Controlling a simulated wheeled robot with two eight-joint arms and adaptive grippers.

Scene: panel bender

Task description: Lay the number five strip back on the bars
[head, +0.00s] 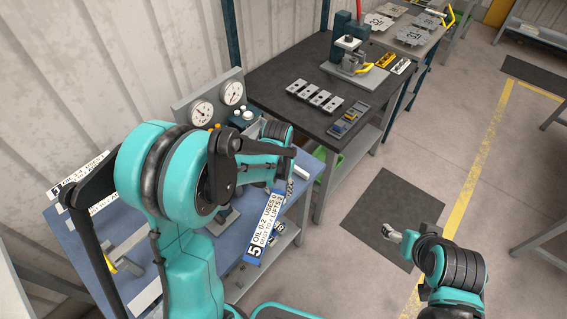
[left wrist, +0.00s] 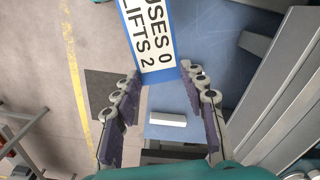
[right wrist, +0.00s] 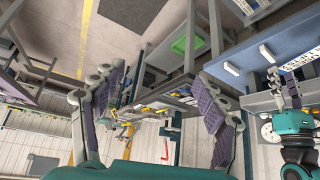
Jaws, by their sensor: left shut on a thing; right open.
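The number five strip (head: 263,230) is a white plate with black print and a blue end marked 5. It is held above the right part of the blue bench (head: 75,240), tilted in the head view. My left gripper (head: 284,186) is shut on the strip near its far end. In the left wrist view the strip (left wrist: 150,38) spans the gap between the two fingertips (left wrist: 160,72). My right gripper (head: 390,232) is open and empty over the floor; its spread fingers show in the right wrist view (right wrist: 160,90). I cannot make out the bars clearly; my left arm hides part of the bench.
Another printed strip (head: 85,182) lies at the bench's left. Two dial gauges (head: 217,102) stand at its back. A dark table (head: 290,65) behind holds a press (head: 350,45) and several metal blocks (head: 313,94). The floor around the dark mat (head: 385,215) is clear.

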